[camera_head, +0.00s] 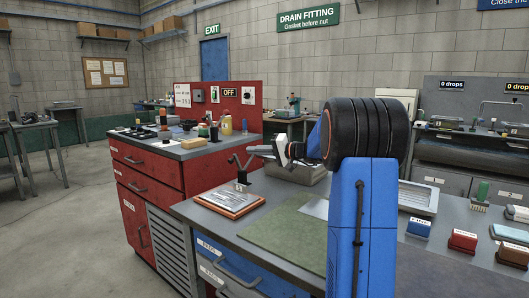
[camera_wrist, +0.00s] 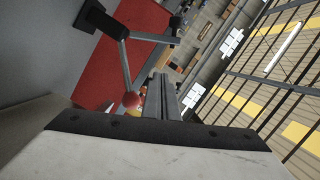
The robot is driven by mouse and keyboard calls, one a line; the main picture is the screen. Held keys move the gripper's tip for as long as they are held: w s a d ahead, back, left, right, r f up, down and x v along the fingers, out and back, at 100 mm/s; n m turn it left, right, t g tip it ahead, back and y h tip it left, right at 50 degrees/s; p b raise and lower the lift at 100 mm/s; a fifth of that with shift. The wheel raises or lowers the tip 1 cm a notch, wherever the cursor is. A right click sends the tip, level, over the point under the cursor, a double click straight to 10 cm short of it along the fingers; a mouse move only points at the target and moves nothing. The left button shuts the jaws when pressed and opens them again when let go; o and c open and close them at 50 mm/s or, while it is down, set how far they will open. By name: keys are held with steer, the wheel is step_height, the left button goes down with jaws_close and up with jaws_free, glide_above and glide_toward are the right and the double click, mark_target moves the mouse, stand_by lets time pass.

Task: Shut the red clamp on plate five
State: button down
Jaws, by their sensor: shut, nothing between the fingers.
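A dark clamp (camera_head: 241,170) stands on the grey bench near its left end, with its bent lever raised. A small pale label is at its foot, too small to read. In the wrist view the clamp lever (camera_wrist: 125,68) is a grey bar with a red-orange ball (camera_wrist: 131,100) at its end, and its black base (camera_wrist: 92,18) is at upper left. My gripper (camera_head: 253,150) is shut and empty, just right of the clamp's upper part. In the wrist view its fingers (camera_wrist: 164,90) lie together beside the ball; whether they touch it I cannot tell.
A framed board (camera_head: 231,201) lies in front of the clamp. A green mat (camera_head: 290,231) lies to its right. A blue block (camera_head: 418,227) and a red block (camera_head: 463,240) sit at the bench's right. A red cabinet (camera_head: 150,172) stands behind at left, its top crowded.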

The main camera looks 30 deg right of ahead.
mark_target(237, 159)
steer(key=shift+s+a+f, duration=0.1)
steer(key=shift+a+f, duration=0.2)
steer(key=shift+a, duration=0.35)
steer(key=shift+s+a+f, duration=0.1)
steer(key=shift+a+f, duration=0.2)
steer(key=shift+a, duration=0.35)
steer(key=shift+a+f, duration=0.3)
steer(key=shift+a, duration=0.35)
